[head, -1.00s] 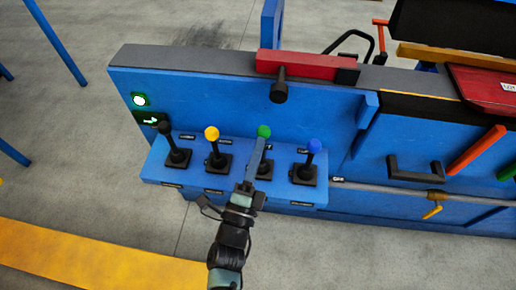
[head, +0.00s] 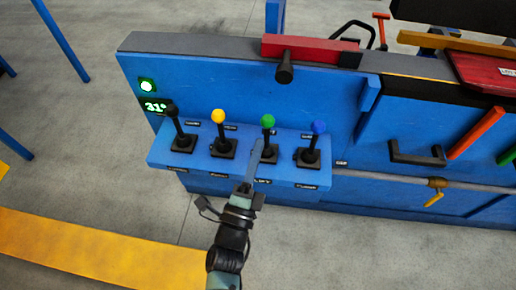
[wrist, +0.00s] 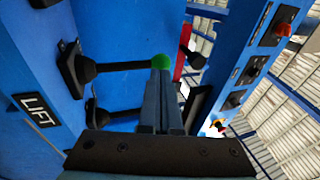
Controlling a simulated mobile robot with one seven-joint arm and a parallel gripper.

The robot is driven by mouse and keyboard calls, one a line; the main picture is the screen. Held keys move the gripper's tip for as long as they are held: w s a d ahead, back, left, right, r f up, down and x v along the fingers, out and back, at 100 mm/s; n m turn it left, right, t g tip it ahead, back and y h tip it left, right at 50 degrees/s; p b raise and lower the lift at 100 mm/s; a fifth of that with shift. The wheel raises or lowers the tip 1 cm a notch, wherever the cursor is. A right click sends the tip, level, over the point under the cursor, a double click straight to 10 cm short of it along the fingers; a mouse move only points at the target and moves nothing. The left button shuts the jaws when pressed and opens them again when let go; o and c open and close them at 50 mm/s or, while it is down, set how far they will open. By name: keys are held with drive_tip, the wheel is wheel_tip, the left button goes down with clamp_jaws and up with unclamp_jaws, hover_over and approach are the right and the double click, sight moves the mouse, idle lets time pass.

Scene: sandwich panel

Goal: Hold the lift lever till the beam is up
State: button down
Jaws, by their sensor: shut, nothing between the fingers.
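The lift lever is a black stick with a green knob (head: 268,121), third from the left on the blue lever shelf. A label reading LIFT (head: 259,181) is below it, and this label also shows in the wrist view (wrist: 35,110). My gripper (head: 259,145) is shut and empty, its fingertips at the lever just under the knob. In the wrist view the green knob (wrist: 161,61) shows right at the fingertips (wrist: 160,72); I cannot tell whether they touch. A small green-digit display (head: 155,105) seems to read 21°. I cannot tell which part is the beam.
Levers with black (head: 172,110), yellow (head: 218,116) and blue (head: 319,127) knobs stand close by. A green lamp (head: 147,85) is lit. A red block (head: 310,49) with a black handle sits above. Open floor lies in front.

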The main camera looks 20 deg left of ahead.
drive_tip(key=v, duration=0.9)
drive_tip(key=shift+p, duration=0.3)
drive_tip(key=shift+d+r, duration=0.1)
drive_tip(key=shift+r, duration=0.05)
drive_tip(key=w+d+r+n+t+y, duration=0.1)
drive_tip(key=w+r+n, duration=0.3)
drive_tip(key=r, duration=0.7)
drive_tip(key=w+d+r+n+t+y, duration=0.1)
drive_tip(key=w+r+n, duration=0.35)
drive_tip(key=r, duration=0.75)
drive_tip(key=w+d+r+n+t+y, duration=0.1)
drive_tip(key=w+r+n, duration=0.25)
drive_tip(key=r, duration=0.75)
drive_tip(key=s+d+r+n+t+h+p, duration=0.1)
drive_tip(key=s+d+r+n+t+h, duration=0.15)
drive_tip(key=s+d+r, duration=0.65)
drive_tip(key=s+d+r+n+t+h+p, duration=0.1)
drive_tip(key=d+r+n+h, duration=0.2)
drive_tip(key=r, duration=1.2)
wheel_tip(320, 180, up, 29)
drive_tip(key=a+p, duration=0.1)
drive_tip(key=p, duration=2.7)
drive_tip(key=shift+w+p, duration=0.3)
drive_tip(key=shift+p, duration=0.1)
drive_tip(key=shift+m+g, duration=0.25)
